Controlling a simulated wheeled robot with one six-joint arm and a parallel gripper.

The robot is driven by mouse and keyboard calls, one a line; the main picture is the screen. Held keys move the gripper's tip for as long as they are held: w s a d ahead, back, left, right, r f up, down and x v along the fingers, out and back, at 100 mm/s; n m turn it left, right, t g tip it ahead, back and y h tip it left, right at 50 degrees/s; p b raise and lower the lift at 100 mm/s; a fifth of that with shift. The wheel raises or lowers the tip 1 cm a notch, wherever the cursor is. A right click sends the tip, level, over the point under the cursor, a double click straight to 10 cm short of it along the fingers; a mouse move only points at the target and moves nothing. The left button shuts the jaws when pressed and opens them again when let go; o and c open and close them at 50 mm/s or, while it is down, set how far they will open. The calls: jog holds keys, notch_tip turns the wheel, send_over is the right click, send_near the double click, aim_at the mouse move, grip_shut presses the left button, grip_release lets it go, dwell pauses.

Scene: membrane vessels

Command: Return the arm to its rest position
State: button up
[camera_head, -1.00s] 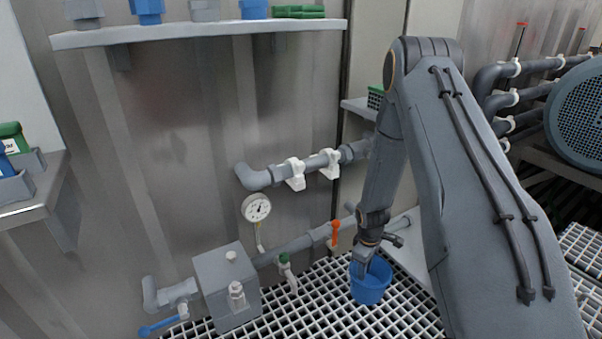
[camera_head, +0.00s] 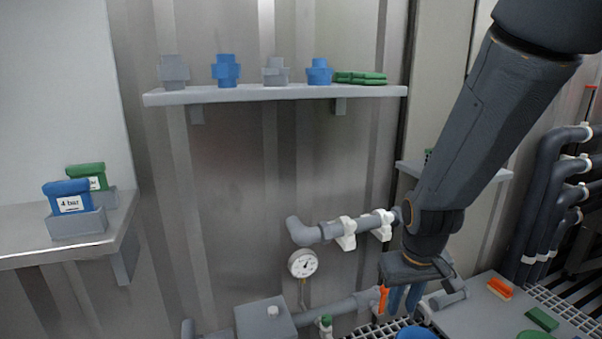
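My arm reaches down from the upper right. My gripper (camera_head: 404,305) points downward at the lower middle right. Its two bluish fingers stand apart with a gap between them, and I see nothing held there. A blue bucket (camera_head: 417,334) is below the fingers, cut off by the bottom edge of the picture. The fingertips are close above its rim in the picture; I cannot tell the exact height between them.
A shelf (camera_head: 270,94) with grey and blue fittings is on the wall. A pipe (camera_head: 330,231), a gauge (camera_head: 303,263) and an orange valve handle (camera_head: 382,299) are left of my gripper. A grey surface (camera_head: 475,315) with small items lies right. A bench (camera_head: 60,250) stands left.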

jog(key=s+a+r+n+g+y, duration=0.1)
jog(key=s+a+r, duration=0.3)
jog(key=s+a, duration=0.3)
jog(key=s+a+r+n+g+p, duration=0.1)
jog(key=s+a+r+n, duration=0.1)
jog(key=s+a+r, duration=0.4)
jog(key=s+a+r+n+y, duration=0.1)
jog(key=s+a+r, duration=0.2)
jog(key=s+a, duration=0.5)
jog(key=d+r+m+h+p, duration=0.1)
jog(key=d+r+m+p, duration=0.1)
jog(key=d+r+p, duration=0.7)
jog(key=d+r+m+p, duration=0.3)
jog(key=d+r+p, duration=0.6)
jog(key=p, duration=1.6)
notch_tip(320, 180, up, 7)
jog(key=shift+w+d+f+h, duration=0.15)
jog(key=shift+w+d+h, duration=0.1)
jog(key=shift+d+h, duration=0.15)
